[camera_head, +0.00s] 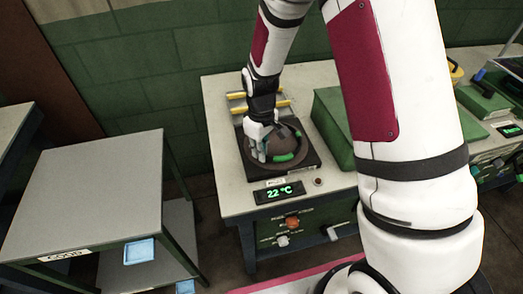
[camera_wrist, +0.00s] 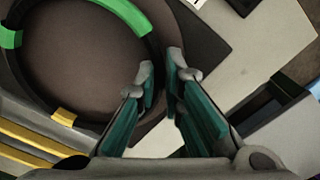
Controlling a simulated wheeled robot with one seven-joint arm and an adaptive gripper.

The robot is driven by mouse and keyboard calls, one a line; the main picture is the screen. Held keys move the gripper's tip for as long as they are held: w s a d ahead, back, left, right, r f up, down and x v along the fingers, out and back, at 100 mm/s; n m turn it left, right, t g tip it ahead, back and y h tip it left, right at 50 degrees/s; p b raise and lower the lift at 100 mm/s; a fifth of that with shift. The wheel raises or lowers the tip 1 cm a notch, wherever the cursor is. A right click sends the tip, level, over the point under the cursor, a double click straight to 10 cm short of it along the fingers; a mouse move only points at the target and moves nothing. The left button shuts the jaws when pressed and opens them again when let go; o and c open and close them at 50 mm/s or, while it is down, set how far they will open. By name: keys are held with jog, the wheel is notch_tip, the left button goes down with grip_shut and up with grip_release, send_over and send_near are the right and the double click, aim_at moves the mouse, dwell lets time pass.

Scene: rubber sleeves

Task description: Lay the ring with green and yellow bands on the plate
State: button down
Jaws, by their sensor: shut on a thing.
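The dark ring with green and yellow bands (camera_head: 284,157) is over the round brown plate (camera_head: 291,146) of the heater. In the wrist view, the ring (camera_wrist: 63,117) shows a yellow band and green bands, circling the brown plate face (camera_wrist: 75,55). My gripper (camera_head: 258,150) reaches down at the plate's left side. In the wrist view, its two fingers (camera_wrist: 163,75) stand on either side of the ring's black rim and are shut on it. The fingers hide part of the rim. I cannot tell whether the ring touches the plate all round.
The heater's display (camera_head: 280,193) reads 22 °C. Yellow bars (camera_head: 266,106) lie behind the heater, and a green box (camera_head: 331,122) stands to its right. A grey table (camera_head: 85,185) labelled GOOD stands at the left, its top clear. My arm covers much of the right side.

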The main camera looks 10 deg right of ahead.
jog(key=shift+f, duration=0.2)
jog(key=shift+f, duration=0.1)
jog(key=c, duration=1.7)
grip_release()
jog(key=s+d+r+m+t+b, duration=0.15)
jog(key=s+r, duration=0.25)
jog(key=r, duration=0.8)
jog(key=s+d+r+m+t, duration=0.15)
jog(key=s+r, duration=0.25)
jog(key=r, duration=0.9)
jog(key=s+d+r+m+t, duration=0.1)
jog(key=s+r+m, duration=0.1)
jog(key=s, duration=0.5)
jog(key=s+d+r+m+t, duration=0.1)
jog(key=s+d+r+m, duration=0.1)
jog(key=s, duration=0.5)
jog(key=shift+s+r, duration=0.15)
jog(key=shift+r, duration=0.45)
